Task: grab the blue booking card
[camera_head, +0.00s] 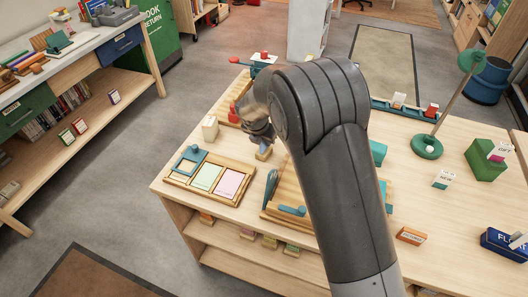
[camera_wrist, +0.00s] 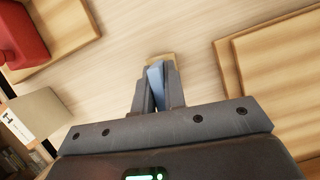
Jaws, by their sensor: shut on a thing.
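The blue booking card (camera_wrist: 156,82) is a thin light-blue piece standing between the two fingers of my gripper (camera_wrist: 156,90) in the wrist view. The fingers are shut on it. A small tan wooden piece (camera_wrist: 161,60) shows at its far end; I cannot tell whether it is joined to the card. In the head view my gripper (camera_head: 262,143) is low over the table behind the wooden tray, and my arm hides much of the area. The small wooden piece also shows there (camera_head: 264,154), just under the fingers. I cannot tell whether the card is clear of the table.
A wooden tray (camera_head: 174,180) with a blue frame, a green card (camera_head: 206,177) and a pink card (camera_head: 228,183) lies in front. A cream block (camera_head: 210,128) stands left of my gripper. A slotted wooden rack (camera_head: 283,200) is close on the right. A red object (camera_wrist: 20,35) is at the wrist view's upper left.

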